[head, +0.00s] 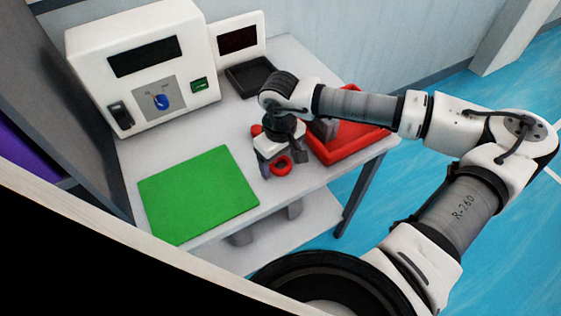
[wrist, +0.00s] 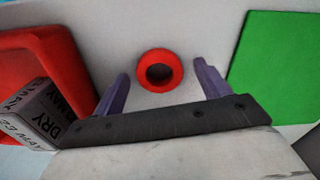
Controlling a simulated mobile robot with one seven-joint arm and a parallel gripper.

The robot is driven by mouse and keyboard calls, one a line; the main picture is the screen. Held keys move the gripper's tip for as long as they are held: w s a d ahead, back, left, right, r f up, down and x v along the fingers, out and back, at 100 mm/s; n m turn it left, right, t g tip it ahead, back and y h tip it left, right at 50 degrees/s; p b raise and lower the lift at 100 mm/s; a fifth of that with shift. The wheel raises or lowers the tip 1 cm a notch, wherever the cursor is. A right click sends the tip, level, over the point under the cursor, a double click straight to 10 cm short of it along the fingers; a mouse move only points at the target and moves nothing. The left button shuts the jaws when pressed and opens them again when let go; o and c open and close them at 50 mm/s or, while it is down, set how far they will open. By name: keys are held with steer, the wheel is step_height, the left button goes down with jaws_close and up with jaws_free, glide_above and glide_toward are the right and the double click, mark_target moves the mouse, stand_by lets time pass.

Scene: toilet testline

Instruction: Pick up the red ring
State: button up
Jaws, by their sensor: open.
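The red ring (head: 281,166) lies flat on the white table, between the green mat and the red tray. In the wrist view the red ring (wrist: 160,71) shows whole, with its dark centre hole visible. It sits between the lines of my two fingers and just past their tips. My gripper (head: 281,165) is open and empty, above the table close to the ring. Its two spread fingers also show in the wrist view, where my gripper (wrist: 161,78) has the ring centred. I cannot tell the exact height of the fingertips above the ring.
A green mat (head: 197,194) lies at left. A red tray (head: 350,143) stands at right with a grey box labelled DRY (wrist: 37,112) in it. Another red object (head: 256,130) shows partly behind my gripper. A white machine (head: 150,70) and a black tray (head: 250,77) stand at the back.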

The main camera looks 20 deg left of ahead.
steer(key=c, duration=1)
steer(key=shift+r, duration=0.1)
steer(key=shift+c, duration=0.2)
